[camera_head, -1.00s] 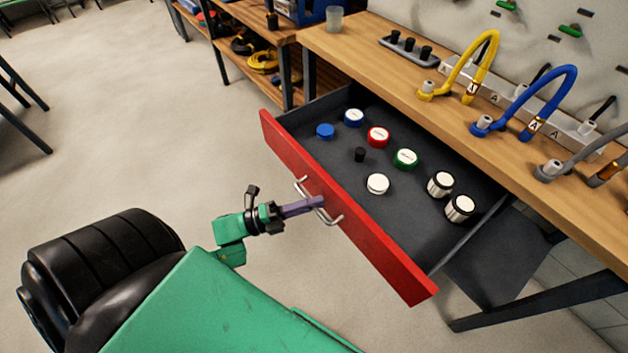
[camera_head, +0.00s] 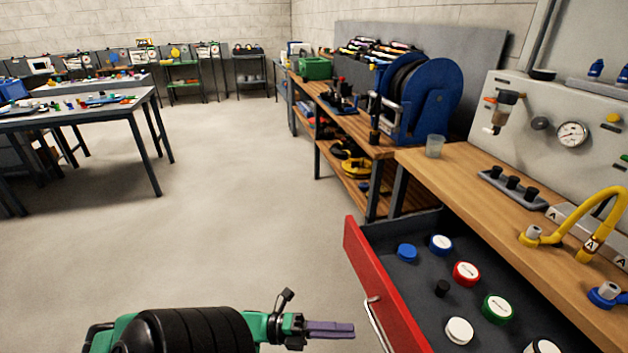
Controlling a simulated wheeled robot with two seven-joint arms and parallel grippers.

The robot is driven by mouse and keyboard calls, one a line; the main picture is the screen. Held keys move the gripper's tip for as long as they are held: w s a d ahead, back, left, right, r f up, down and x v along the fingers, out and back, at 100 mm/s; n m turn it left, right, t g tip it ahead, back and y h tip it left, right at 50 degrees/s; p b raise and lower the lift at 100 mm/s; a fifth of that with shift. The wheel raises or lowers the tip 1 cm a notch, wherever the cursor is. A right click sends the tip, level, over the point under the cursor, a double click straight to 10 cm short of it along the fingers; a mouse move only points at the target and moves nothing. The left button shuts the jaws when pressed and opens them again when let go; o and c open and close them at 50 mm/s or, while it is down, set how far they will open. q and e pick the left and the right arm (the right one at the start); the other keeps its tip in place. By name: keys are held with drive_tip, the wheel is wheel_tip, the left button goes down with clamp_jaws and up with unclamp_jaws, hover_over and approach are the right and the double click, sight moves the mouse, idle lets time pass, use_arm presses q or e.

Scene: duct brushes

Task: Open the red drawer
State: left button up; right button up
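The red drawer (camera_head: 380,290) stands pulled out from under the wooden workbench (camera_head: 460,170). Its metal handle (camera_head: 376,322) is on the red front, partly cut off by the bottom edge. Inside lie round caps in blue, red, green and white, and a small black piece. My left gripper (camera_head: 350,329) is to the left of the handle, apart from it, with its purple fingers pointing right. The fingers look close together and nothing shows between them. My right gripper is out of view.
On the bench stand a clear cup (camera_head: 435,146), a black peg rack (camera_head: 512,187) and a yellow hose (camera_head: 585,225). A blue hose reel (camera_head: 430,100) stands behind. A table (camera_head: 80,115) is at the left. The floor between is clear.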

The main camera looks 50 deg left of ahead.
use_arm(q)
drive_tip(key=v, duration=0.6)
drive_tip(key=shift+s+a+b, duration=0.15)
drive_tip(key=shift+a+b, duration=0.1)
drive_tip(key=shift+b, duration=0.15)
